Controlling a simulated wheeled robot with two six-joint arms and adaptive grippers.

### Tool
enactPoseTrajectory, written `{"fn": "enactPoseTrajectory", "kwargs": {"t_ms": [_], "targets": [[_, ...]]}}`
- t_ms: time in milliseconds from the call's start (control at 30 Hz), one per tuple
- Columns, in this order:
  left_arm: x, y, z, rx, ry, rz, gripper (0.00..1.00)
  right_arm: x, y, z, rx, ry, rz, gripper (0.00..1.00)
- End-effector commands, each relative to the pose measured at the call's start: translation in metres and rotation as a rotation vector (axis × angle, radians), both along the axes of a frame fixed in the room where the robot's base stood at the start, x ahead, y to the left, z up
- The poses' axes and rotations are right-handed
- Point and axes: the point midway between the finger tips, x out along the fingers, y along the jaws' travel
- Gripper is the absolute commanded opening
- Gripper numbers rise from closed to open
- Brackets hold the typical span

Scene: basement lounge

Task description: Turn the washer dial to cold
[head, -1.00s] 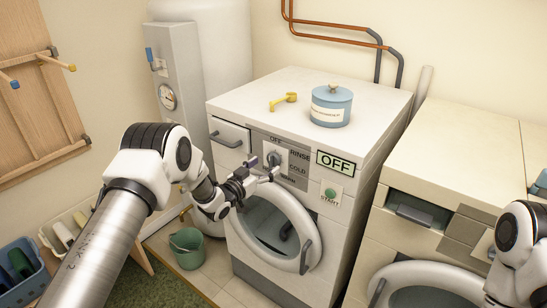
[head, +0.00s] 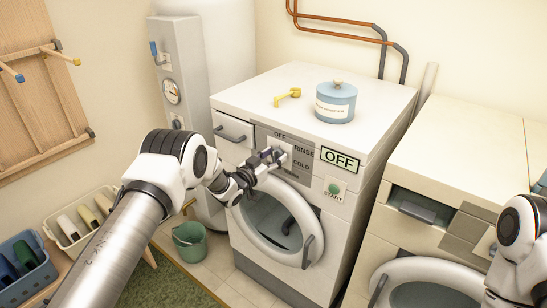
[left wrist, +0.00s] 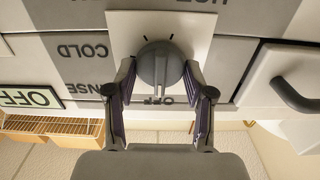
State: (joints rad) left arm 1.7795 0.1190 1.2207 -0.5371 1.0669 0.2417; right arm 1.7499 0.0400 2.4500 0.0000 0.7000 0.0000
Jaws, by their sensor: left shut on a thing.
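The washer dial (left wrist: 160,64) is a round grey knob with a raised ridge on a white square plate. In the left wrist view, which is upside down, the ridge lines up with the OFF label (left wrist: 157,101), and the COLD label (left wrist: 82,51) is to the left. My left gripper (left wrist: 160,72) is shut on the dial, one finger on each side. In the head view my left gripper (head: 271,157) covers most of the dial. The washer display (head: 340,160) reads OFF. My right gripper is out of view; only part of its arm shows at right.
On the washer top (head: 325,81) are a yellow scoop (head: 288,96) and a blue lidded canister (head: 336,103). Below the panel is the round door (head: 303,230), and the START button (head: 333,189) is to the right. A second machine (head: 455,150) stands at right.

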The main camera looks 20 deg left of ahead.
Motion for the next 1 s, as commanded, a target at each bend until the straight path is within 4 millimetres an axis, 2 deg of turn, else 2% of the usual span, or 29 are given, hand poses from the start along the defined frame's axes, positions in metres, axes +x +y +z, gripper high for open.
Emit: {"fn": "enactPoseTrajectory", "kwargs": {"t_ms": [367, 1000], "targets": [[0.0, -0.001, -0.003, 0.148, -0.057, 0.001, 0.18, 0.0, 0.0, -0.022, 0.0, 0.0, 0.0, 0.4], [-0.001, -0.003, -0.005, 0.701, -0.259, 0.001, 0.18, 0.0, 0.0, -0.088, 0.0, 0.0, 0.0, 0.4]]}}
